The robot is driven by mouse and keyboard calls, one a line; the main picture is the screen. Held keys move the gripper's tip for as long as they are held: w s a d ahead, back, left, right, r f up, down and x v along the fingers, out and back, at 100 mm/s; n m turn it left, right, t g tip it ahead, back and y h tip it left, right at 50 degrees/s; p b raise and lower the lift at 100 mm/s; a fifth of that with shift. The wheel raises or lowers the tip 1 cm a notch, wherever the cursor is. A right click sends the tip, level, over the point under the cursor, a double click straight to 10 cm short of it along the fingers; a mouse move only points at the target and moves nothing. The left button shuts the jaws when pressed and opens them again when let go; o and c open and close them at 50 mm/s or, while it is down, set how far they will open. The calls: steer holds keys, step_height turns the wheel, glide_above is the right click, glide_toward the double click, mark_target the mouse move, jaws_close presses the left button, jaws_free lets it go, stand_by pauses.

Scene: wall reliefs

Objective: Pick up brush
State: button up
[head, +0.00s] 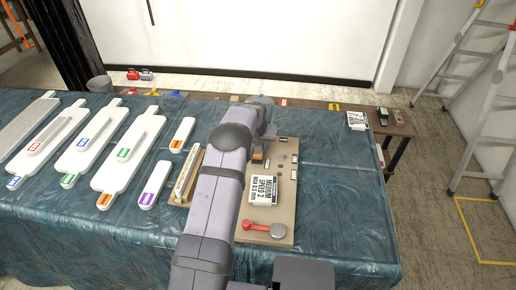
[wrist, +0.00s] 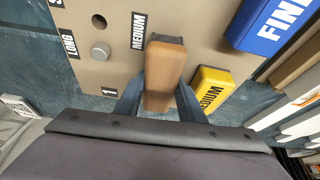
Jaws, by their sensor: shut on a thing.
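The brush (wrist: 164,72) has a smooth brown wooden body, with a dark part at its far end in the wrist view. My gripper (wrist: 160,104) has one finger on each side of it and is shut on it. The brush is over or against the tan board (wrist: 115,25), next to a MEDIUM label. I cannot tell whether it touches the board. In the head view a small part of the wooden brush (head: 257,158) shows beside my arm, which hides most of my gripper. The board (head: 284,210) lies on the table there.
A blue FINE block (wrist: 265,25) and a yellow MEDIUM block (wrist: 210,92) sit close right of the brush. The board holds a white label card (head: 264,190) and a red-handled tool (head: 262,227).

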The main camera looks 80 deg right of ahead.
steer(key=shift+r+p, duration=0.3)
steer(key=shift+r, duration=0.15)
step_height(320, 180, up, 10)
steer(key=b, duration=0.3)
steer(key=shift+f, duration=0.15)
steer(key=shift+o, duration=1)
steer(key=shift+w, duration=0.3)
steer(key=w+n+t+p, duration=0.1)
steer(key=w+n+p, duration=0.1)
steer(key=w, duration=0.5)
steer(key=w+a+r+n+t+y+p, duration=0.1)
steer(key=w+n+p, duration=0.2)
steer(key=w, duration=0.5)
steer(key=w+a+n+t+p, duration=0.1)
steer(key=w+n+p, duration=0.2)
steer(key=w, duration=0.5)
steer(key=shift+w+a+r+n+y, duration=0.25)
steer(key=shift+n+y, duration=0.15)
steer(key=shift+n, duration=0.1)
